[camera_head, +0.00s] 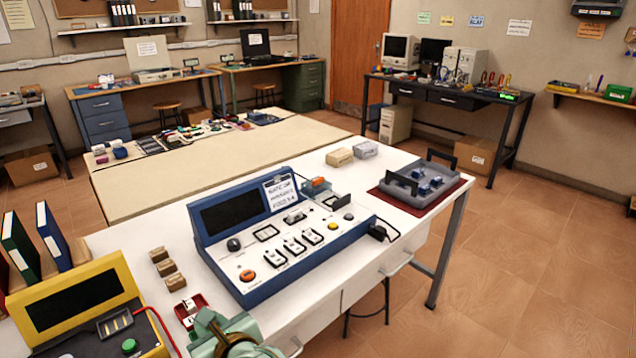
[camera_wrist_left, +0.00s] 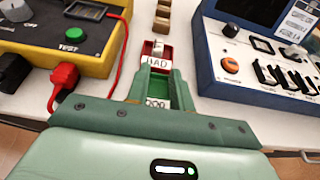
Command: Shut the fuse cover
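The blue console (camera_head: 285,242) stands on the white table, with a dark screen, a row of switches and an orange button. At its back right corner is a small opening with an orange part (camera_head: 318,183) in it. The console's left part shows in the left wrist view (camera_wrist_left: 212,75), without the flap. My left gripper (camera_head: 213,322) is over the table left of the console. My right gripper is not visible.
A yellow tester (camera_head: 80,305) with red leads stands at the left. Several small brown blocks (camera_head: 163,268) lie between it and the console. A grey tray (camera_head: 424,195) with blue parts is at the right, and a black plug (camera_head: 378,232) sticks out of the console's right side.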

